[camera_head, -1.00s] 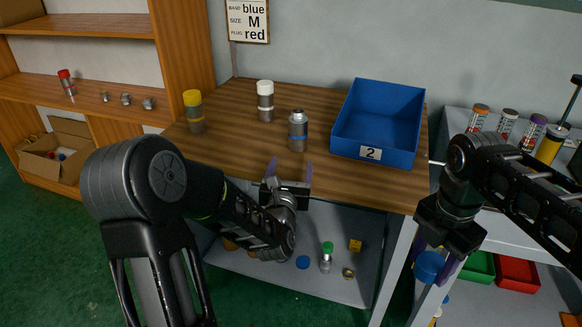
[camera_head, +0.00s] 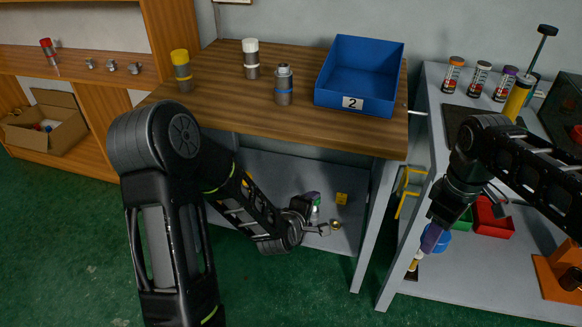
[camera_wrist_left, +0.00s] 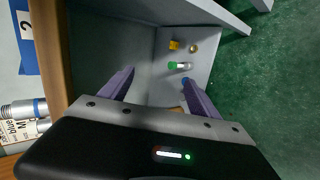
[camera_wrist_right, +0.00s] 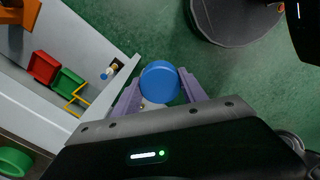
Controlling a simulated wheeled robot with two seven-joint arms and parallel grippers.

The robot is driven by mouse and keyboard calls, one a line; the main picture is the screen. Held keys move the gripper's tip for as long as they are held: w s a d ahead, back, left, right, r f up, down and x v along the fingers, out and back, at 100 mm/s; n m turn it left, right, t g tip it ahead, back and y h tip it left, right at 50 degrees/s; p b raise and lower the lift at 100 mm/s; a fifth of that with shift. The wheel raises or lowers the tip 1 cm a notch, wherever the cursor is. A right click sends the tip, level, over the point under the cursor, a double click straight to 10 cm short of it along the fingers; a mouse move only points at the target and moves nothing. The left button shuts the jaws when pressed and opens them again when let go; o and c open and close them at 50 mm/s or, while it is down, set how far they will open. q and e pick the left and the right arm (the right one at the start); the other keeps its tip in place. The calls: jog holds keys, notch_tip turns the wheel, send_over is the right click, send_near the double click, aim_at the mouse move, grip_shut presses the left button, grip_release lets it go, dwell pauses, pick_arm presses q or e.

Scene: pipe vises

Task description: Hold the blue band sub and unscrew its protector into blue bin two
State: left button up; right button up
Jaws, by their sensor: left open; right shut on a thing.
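The blue band sub (camera_head: 283,87) stands upright on the wooden table, with a bare grey top showing above its blue band. Blue bin two (camera_head: 352,101) stands to its right, and the part of its inside that shows looks empty. My left gripper (camera_wrist_left: 160,94) is open and empty, below the tabletop's front edge and over the lower shelf. My right gripper (camera_wrist_right: 160,90) is shut on a round blue cap (camera_wrist_right: 160,80), low beside the right-hand bench. The cap also shows in the head view (camera_head: 441,241), partly hidden by a finger.
A yellow-capped sub (camera_head: 181,72) and a white-capped sub (camera_head: 250,60) stand left of the blue band sub. The lower shelf (camera_wrist_left: 150,50) holds a green-capped piece (camera_wrist_left: 179,66) and small parts. Red (camera_wrist_right: 43,66) and green (camera_wrist_right: 67,82) trays lie near the right gripper.

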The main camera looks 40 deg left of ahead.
pick_arm(q)
jog(key=s+d+f+m+g+h, duration=0.4)
jog(key=s+d+f+m, duration=0.55)
jog(key=d+f, duration=0.3)
jog(key=s+d+f+m+g+h, duration=0.1)
jog(key=s+d+f+m+g, duration=0.2)
jog(key=s+d, duration=0.3)
jog(key=s+d+f+m+g+h, duration=0.1)
jog(key=s+d+f+m+g, duration=0.2)
jog(key=s+d+m, duration=0.3)
jog(key=s+f, duration=0.1)
jog(key=s, duration=0.2)
jog(key=shift+s+d+f, duration=0.15)
jog(key=shift+s+d, duration=0.1)
jog(key=shift+d, duration=0.15)
pick_arm(e)
jog(key=d+f+m, duration=0.3)
jog(key=d+m, duration=0.4)
jog(key=d, duration=0.3)
jog(key=w+d+f+m, duration=0.1)
jog(key=d+f+m, duration=0.3)
jog(key=d+m, duration=0.4)
jog(key=d, duration=0.3)
jog(key=shift+w+d, duration=0.3)
pick_arm(q)
jog(key=shift+c, duration=0.5)
pick_arm(e)
jog(key=shift+f, duration=0.1)
